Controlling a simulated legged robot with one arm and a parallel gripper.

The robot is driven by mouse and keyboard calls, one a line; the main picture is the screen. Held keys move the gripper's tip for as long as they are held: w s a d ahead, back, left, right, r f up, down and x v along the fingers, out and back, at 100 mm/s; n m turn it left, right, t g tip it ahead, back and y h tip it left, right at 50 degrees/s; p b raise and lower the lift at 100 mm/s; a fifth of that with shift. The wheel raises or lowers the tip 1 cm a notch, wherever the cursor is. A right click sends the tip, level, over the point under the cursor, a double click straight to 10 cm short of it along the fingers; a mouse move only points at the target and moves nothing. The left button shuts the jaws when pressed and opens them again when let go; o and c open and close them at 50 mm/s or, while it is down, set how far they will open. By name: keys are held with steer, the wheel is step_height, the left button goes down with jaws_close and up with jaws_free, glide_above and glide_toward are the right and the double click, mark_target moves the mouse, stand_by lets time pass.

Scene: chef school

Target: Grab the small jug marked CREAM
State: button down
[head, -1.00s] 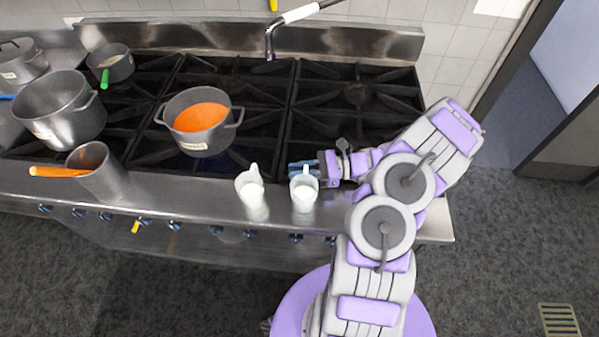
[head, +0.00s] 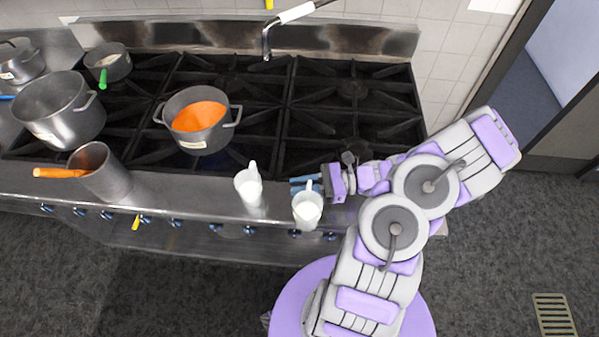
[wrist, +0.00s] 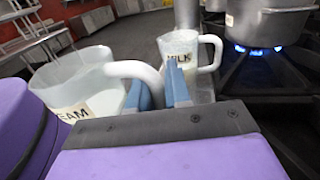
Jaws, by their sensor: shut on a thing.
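The CREAM jug (head: 307,212) is a small white jug at the stove's front ledge, with its end of label "EAM" readable in the wrist view (wrist: 80,112). My gripper (head: 304,185) is shut on its handle, and the blue fingers also show around the handle in the wrist view (wrist: 160,90). The jug looks upright and seems raised a little above the ledge. A similar MILK jug (head: 248,187) stands to its left on the ledge; its label shows beyond the fingers in the wrist view (wrist: 181,58).
A pot of orange soup (head: 199,118) stands on the burners, with a blue flame in the wrist view. A steel utensil pot (head: 102,175), a large pot (head: 60,112) and a green-handled pan (head: 108,62) stand left. The right burners (head: 355,95) are empty.

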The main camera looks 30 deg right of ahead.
mark_target(308, 213)
steer(key=shift+s+a+r+p, duration=0.15)
steer(key=shift+s+a, duration=0.3)
steer(key=shift+s, duration=0.8)
steer(key=shift+s+a+r+p, duration=0.1)
steer(key=shift+s+a+p, duration=0.25)
steer(key=shift+s, duration=0.95)
steer(key=shift+s+a+r+p, duration=0.1)
steer(key=shift+s+a, duration=0.4)
steer(key=shift+s, duration=0.75)
